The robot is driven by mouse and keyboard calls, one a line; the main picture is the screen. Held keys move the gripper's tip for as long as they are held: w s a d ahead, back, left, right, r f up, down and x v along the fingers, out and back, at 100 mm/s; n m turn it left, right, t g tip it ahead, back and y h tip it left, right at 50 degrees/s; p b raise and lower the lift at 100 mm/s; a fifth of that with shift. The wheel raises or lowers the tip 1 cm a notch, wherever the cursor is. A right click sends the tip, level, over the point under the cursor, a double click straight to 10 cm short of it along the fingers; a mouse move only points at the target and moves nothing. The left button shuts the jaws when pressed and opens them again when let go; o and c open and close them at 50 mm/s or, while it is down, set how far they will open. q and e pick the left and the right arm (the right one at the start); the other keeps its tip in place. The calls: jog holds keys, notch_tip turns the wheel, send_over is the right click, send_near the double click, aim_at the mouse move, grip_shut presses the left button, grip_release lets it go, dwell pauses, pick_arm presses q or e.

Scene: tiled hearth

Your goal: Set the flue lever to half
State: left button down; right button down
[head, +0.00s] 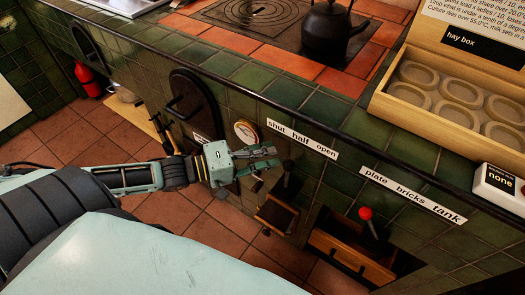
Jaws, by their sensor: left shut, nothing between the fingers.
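The flue lever (288,168) is a dark lever with a black knob on the green tiled front. It stands below a white label strip (302,139) reading "shut half open". Its knob looks roughly under the word "half", but the exact setting is hard to tell at this slant. My left gripper (274,157) is shut and empty, its fingertips just left of the knob. I cannot tell whether they touch it. My right gripper is not in view.
A red-knobbed lever (366,214) stands to the right under a "plate bricks tank" label (412,194). A round gauge (246,132) and a black oven door (191,106) are on the left. A black kettle (328,30) and a wooden hay box (416,118) are on top.

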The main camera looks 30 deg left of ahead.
pick_arm(q)
jog(key=f+v, duration=0.1)
jog(key=v, duration=1.1)
jog(key=shift+r, duration=0.4)
